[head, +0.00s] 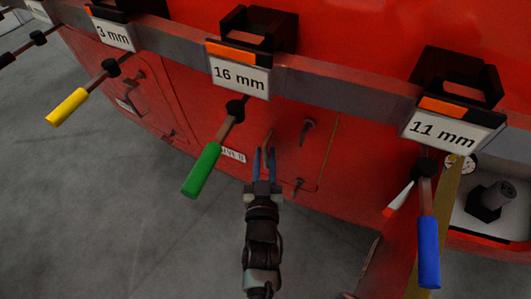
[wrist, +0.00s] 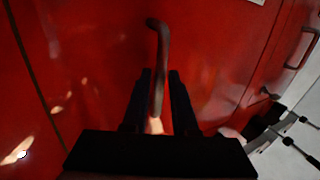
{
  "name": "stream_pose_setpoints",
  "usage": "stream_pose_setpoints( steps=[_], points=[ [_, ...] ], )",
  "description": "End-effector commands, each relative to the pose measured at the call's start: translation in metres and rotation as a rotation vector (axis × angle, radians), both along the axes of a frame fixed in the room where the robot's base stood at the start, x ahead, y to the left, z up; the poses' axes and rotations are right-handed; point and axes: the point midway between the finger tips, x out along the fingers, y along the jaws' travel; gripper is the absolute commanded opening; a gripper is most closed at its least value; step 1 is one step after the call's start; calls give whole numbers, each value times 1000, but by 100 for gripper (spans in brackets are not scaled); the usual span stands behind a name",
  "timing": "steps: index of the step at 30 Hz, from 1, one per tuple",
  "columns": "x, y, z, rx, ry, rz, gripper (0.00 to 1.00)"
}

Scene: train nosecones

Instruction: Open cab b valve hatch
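The red hatch panel (head: 290,155) is on the red nosecone below the rail. It looks flush with the body. A partly hidden white label ending in "B" (head: 233,155) is at its left. Dark handles show on its right side, an upper one (head: 308,127) and a lower one (head: 298,185). My gripper (head: 265,153) is in front of the panel's left part. In the wrist view a bent dark handle (wrist: 159,60) stands between my two fingers (wrist: 158,80). The fingers are apart, one on each side; contact is not clear.
A grey rail (head: 335,92) crosses above, with tools under the labels: a green-handled one (head: 202,171) close left of my gripper, a yellow one (head: 67,107) and a blue one (head: 429,251). Grey floor (head: 120,220) is clear.

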Motion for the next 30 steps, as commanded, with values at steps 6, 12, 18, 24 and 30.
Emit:
stream_pose_setpoints(
  steps=[6,12,18,24,30],
  points=[
    [5,-1,0,-1,0,-2,27],
    [5,-1,0,-1,0,-1,21],
    [5,-1,0,0,0,-1,0],
    [4,-1,0,0,0,-1,0],
    [4,-1,0,0,1,-1,0]
  ],
)
